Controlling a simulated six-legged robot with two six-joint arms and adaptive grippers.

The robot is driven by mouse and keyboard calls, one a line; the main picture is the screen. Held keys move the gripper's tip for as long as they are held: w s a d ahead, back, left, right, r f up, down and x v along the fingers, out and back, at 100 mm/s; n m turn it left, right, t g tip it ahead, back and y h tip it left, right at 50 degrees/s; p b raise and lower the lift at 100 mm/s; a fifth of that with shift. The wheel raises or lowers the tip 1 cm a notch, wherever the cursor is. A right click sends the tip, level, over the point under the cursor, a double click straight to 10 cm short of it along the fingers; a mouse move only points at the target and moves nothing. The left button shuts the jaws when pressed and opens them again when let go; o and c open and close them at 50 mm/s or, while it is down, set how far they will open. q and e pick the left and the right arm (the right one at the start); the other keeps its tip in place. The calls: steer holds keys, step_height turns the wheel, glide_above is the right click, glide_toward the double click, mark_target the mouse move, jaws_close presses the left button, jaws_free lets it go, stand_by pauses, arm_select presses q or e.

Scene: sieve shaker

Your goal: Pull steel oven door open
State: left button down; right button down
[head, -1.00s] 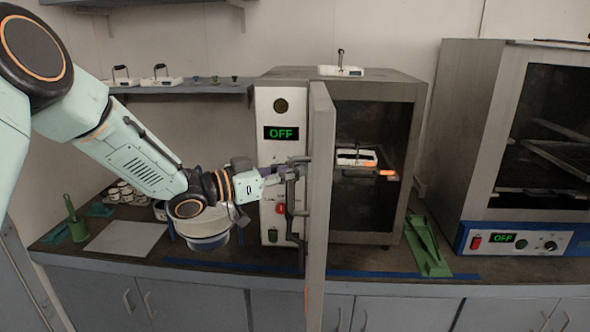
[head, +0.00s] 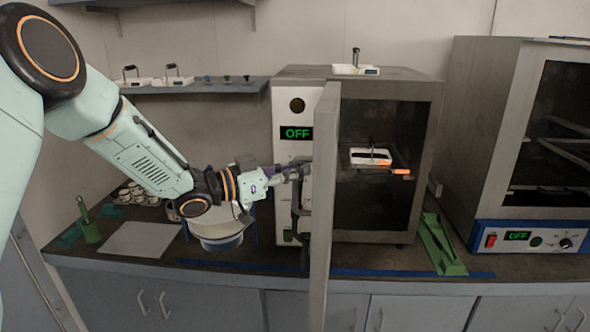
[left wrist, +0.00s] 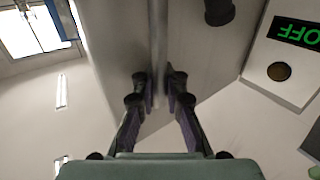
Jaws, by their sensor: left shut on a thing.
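The steel oven (head: 412,90) stands on the counter. Its steel door (head: 324,220) is swung out toward me and shows almost edge-on, left of the opening. The dark door handle (head: 297,215) is on the door's left face. My left gripper (head: 292,171) is shut on the upper part of the handle. In the left wrist view, the fingers of my left gripper (left wrist: 157,85) close around the handle bar (left wrist: 158,45) beside the door face. The door hides part of the front panel (head: 285,105), whose display reads OFF. My right gripper is not in view.
Inside the oven a white tray (head: 370,157) sits near a glowing orange bar (head: 399,171). A green stand (head: 440,245) is at the oven's right, then a second oven (head: 478,150). A grey plate (head: 138,240) lies on the counter at left.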

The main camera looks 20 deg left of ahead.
arm_select(q)
steer(key=shift+s+a+f, duration=0.2)
steer(key=shift+a+f, duration=0.05)
steer(key=shift+a, duration=0.1)
steer(key=shift+d, duration=0.2)
steer(key=c, duration=1.7)
jaws_free()
steer(key=shift+d+r, duration=0.15)
steer(key=o, duration=0.3)
steer(key=shift+s+r, duration=0.15)
steer(key=shift+s, duration=0.1)
steer(key=shift+a, duration=0.3)
steer(key=shift+w, duration=0.25)
steer(key=shift+s+a, duration=0.15)
steer(key=shift+a, duration=0.05)
steer(key=v, duration=1.1)
steer(key=shift+s+a, duration=0.2)
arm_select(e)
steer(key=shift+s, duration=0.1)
